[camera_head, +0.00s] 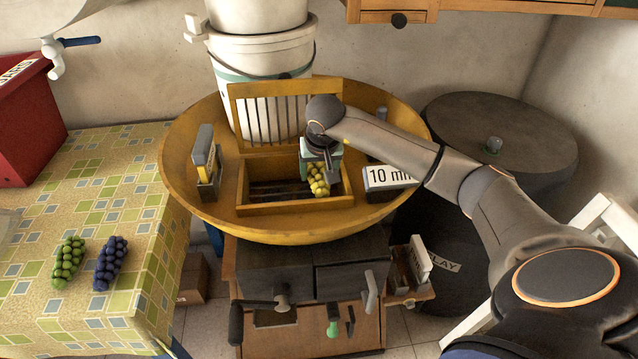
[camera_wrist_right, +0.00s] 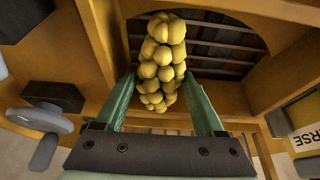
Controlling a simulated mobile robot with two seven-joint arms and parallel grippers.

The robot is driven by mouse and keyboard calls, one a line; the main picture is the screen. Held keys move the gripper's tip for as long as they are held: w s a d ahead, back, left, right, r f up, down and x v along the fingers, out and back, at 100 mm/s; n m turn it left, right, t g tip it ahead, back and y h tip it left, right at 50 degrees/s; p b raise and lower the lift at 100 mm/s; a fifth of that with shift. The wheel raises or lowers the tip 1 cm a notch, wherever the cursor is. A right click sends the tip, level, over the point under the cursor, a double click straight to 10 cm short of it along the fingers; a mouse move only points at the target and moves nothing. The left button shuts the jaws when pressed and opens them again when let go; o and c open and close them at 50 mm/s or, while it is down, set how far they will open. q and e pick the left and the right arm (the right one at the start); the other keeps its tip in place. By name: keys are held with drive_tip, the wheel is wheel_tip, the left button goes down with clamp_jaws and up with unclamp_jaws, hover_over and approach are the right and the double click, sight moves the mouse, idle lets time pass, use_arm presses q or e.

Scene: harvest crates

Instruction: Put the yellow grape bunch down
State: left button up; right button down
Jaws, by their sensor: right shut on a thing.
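The yellow grape bunch (camera_head: 318,184) is held in my right gripper (camera_head: 320,165). The right wrist view shows the bunch (camera_wrist_right: 163,52) between the two green fingers of my right gripper (camera_wrist_right: 160,80), which are shut on it. In the head view the bunch is over the right part of a wooden, open-topped box (camera_head: 283,209) with dark slats inside, set in a round yellow basin (camera_head: 290,237). I cannot tell whether the bunch touches the box. My left gripper is not in view.
A green bunch (camera_head: 67,262) and a dark blue bunch (camera_head: 110,263) lie on the tiled-pattern table (camera_head: 95,200) at left. A slatted wooden panel (camera_head: 240,105) and stacked buckets (camera_head: 260,55) rise behind the box. A "10 min" sign (camera_head: 388,178) stands to its right.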

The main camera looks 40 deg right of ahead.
drive_tip(key=shift+f, duration=1.85)
drive_tip(key=shift+f, duration=0.1)
drive_tip(key=shift+c, duration=1.4)
unclamp_jaws()
drive_tip(key=v, duration=1.2)
